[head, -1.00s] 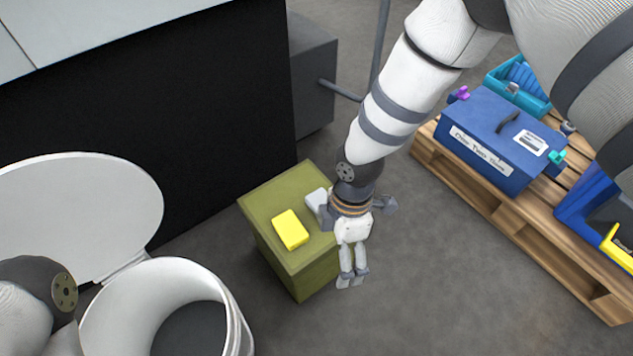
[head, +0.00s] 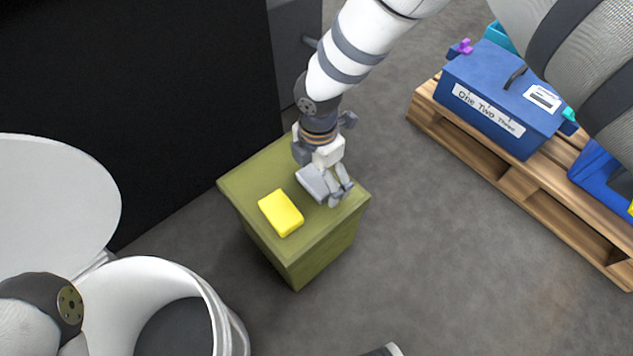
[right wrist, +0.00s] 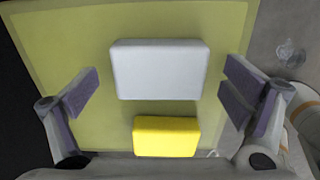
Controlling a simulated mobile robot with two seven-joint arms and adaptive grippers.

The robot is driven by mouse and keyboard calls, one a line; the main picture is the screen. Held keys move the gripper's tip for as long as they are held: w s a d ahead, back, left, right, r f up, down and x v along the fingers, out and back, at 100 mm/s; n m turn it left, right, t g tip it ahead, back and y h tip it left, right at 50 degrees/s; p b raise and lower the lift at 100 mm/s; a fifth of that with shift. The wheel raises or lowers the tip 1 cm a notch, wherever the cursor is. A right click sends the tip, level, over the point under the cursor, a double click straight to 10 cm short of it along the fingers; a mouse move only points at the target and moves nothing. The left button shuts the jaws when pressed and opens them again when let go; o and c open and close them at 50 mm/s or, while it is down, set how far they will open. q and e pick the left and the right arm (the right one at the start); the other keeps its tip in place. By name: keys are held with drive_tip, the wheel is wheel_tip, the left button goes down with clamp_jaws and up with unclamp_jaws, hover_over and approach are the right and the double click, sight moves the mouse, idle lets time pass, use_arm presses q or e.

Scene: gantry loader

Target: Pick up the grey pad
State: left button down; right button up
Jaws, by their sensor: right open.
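The grey pad (head: 314,182) lies flat on top of a green box (head: 255,177), partly hidden by my right gripper in the head view. In the right wrist view the pad (right wrist: 160,69) shows whole, pale grey, lying ahead between the fingers and apart from both. A yellow pad (head: 281,213) lies beside it on the same box and also shows in the right wrist view (right wrist: 166,136). My right gripper (head: 341,197) is open and empty above the box at the grey pad. My left gripper is out of view; only part of my left arm shows at the lower left.
A white bin (head: 215,317) with a raised round lid (head: 55,195) stands at the lower left. A wooden pallet (head: 497,169) carrying a blue case (head: 497,98) lies at the right. A black panel is behind the box. Floor between box and pallet is clear.

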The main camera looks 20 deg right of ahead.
sight(318, 178)
drive_tip(key=c, duration=1)
drive_tip(key=shift+c, duration=0.2)
drive_tip(key=shift+r, duration=0.25)
wheel_tip(318, 178, up, 3)
drive_tip(key=shift+f+p, duration=0.2)
drive_tip(key=shift+p, duration=0.45)
use_arm(q)
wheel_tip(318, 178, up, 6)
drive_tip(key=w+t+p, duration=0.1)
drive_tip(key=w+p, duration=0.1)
drive_tip(key=p, duration=0.4)
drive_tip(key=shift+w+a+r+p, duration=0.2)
drive_tip(key=shift+p, duration=0.15)
use_arm(e)
drive_tip(key=s+a+r, duration=0.2)
drive_tip(key=s+r, duration=0.3)
drive_tip(key=s, duration=0.1)
drive_tip(key=s+a+r, duration=0.2)
drive_tip(key=s+r, duration=0.3)
drive_tip(key=s, duration=0.2)
drive_tip(key=shift+s+a, duration=0.15)
drive_tip(key=shift+a, duration=0.1)
